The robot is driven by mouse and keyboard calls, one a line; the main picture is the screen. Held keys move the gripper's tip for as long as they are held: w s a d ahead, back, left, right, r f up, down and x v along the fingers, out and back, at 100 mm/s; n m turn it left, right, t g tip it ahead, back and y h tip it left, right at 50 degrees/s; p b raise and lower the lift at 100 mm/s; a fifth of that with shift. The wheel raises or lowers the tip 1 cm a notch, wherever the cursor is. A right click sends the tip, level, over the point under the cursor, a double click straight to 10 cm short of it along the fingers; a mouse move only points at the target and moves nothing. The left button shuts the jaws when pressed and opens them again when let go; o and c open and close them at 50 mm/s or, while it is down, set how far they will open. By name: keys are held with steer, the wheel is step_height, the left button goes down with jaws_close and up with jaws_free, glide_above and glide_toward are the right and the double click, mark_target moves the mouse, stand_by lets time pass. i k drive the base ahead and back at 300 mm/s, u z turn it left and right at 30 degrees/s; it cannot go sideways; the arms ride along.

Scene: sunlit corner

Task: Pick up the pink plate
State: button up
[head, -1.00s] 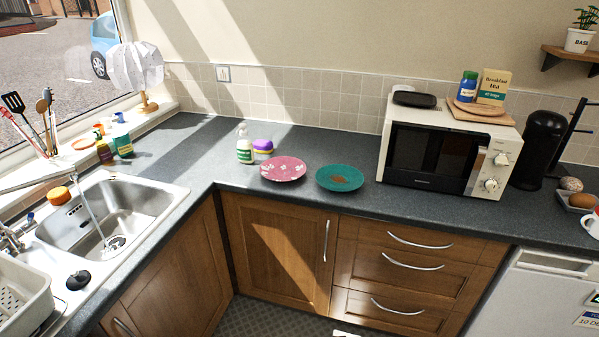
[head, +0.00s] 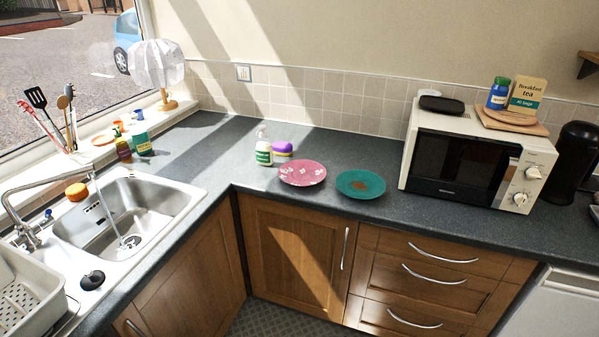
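The pink plate (head: 303,173) lies flat on the dark worktop near its front edge, right of the corner. It has a pale floral pattern. A teal plate (head: 361,184) with a brown patch in its middle lies just to its right. A white bottle with a green label (head: 264,150) and a purple-lidded tub (head: 282,149) stand behind the pink plate to the left. My gripper is not in view.
A white microwave (head: 477,157) stands right of the plates. At left is a sink (head: 130,213) with running water. A green-labelled container (head: 141,143) stands near the window sill.

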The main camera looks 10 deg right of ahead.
mark_target(297, 172)
steer(key=i, duration=0.8)
steer(key=z, duration=0.3)
steer(key=k, duration=0.2)
steer(key=u, duration=3.05)
